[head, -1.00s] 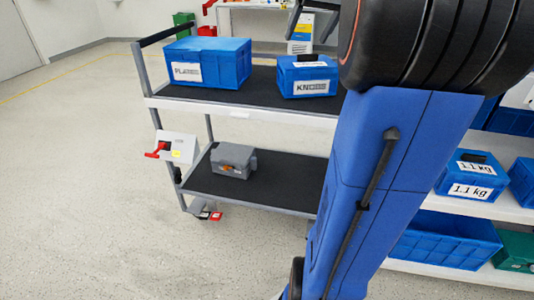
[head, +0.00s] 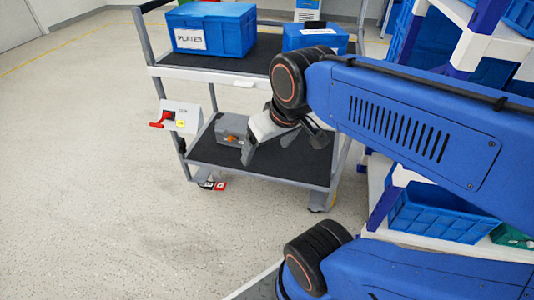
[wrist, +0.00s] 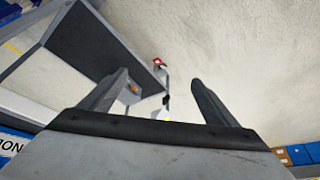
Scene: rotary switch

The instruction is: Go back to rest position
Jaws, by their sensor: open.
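The switch box (head: 184,116), pale grey with a red handle (head: 162,119) and a yellow mark, is fixed low on the cart's left post. The handle points left. My gripper (head: 283,148) is open in front of the cart's lower shelf, to the right of the switch box and apart from it. My blue arm reaches in from the right. In the wrist view my two fingers (wrist: 160,80) stand wide apart with nothing between them that I can see held.
The grey cart (head: 215,76) carries blue bins (head: 238,32) on top. A grey case (head: 232,128) on its lower shelf is partly hidden by my gripper. A rack with blue crates (head: 440,212) stands right. The floor at left is clear.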

